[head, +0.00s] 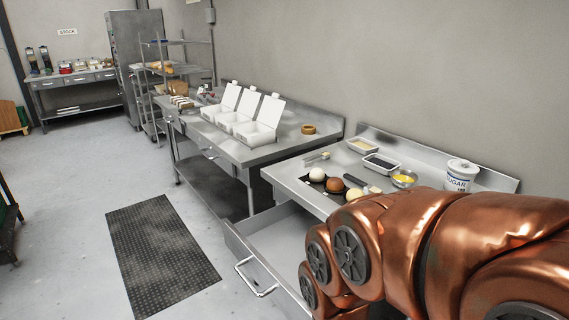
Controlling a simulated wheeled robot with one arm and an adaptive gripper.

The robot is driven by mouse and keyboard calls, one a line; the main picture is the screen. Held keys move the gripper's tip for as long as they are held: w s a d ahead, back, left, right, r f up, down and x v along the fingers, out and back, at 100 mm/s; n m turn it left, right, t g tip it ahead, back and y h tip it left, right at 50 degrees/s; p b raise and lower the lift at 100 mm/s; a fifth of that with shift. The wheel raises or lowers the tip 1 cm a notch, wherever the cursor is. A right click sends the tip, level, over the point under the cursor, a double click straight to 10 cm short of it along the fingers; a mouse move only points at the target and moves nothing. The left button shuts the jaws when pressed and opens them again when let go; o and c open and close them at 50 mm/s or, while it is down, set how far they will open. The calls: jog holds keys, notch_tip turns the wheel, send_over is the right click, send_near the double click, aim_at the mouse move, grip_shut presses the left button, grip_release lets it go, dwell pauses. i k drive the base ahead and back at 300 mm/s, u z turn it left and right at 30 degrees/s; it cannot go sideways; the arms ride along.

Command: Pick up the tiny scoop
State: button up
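I cannot make out the tiny scoop for certain. A small light-coloured utensil (318,157) lies at the left end of the near steel counter (290,176), too small to identify. A dark-handled tool (355,181) lies among dough balls on the same counter. My copper-coloured arm fills the lower right and hides part of the counter and the open drawer (275,238). My gripper is not visible.
The drawer is pulled out into the aisle and its visible part looks empty. Dough balls (334,185), trays (381,163), a yellow-filled bowl (404,179) and a sugar canister (461,176) crowd the counter. White boxes (259,134) stand on the further table. A dark mat (160,255) lies on open floor.

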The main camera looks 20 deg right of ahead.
aim_at(316, 158)
jog(key=u, duration=0.6)
jog(key=i, duration=1.3)
jog(key=u, duration=0.35)
jog(key=i, duration=1.45)
jog(key=z, duration=1.6)
jog(key=i, duration=0.85)
jog(key=z, duration=0.85)
